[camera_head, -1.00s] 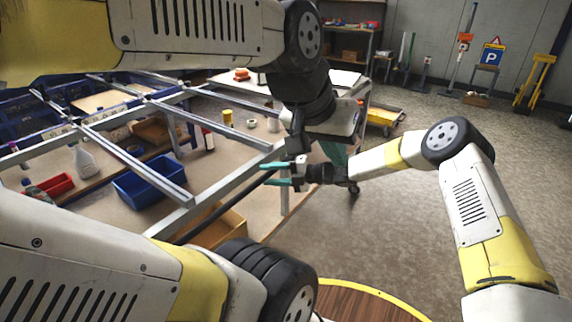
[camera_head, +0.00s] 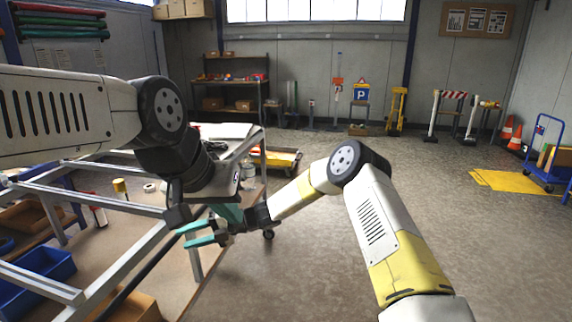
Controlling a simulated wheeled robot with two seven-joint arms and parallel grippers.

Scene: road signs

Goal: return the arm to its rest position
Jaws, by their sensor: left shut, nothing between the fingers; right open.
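My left arm comes in from the left edge. Its gripper (camera_head: 231,213) has teal fingers, is shut and empty, and points down beside the end of the metal frame. My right arm comes in from the lower right and bends back to the left at its elbow. The two grippers are close together and overlap in the picture. I cannot tell whether they touch.
A yellow cart (camera_head: 280,158) stands behind the arms. A parking sign (camera_head: 361,94) and barriers line the back wall.

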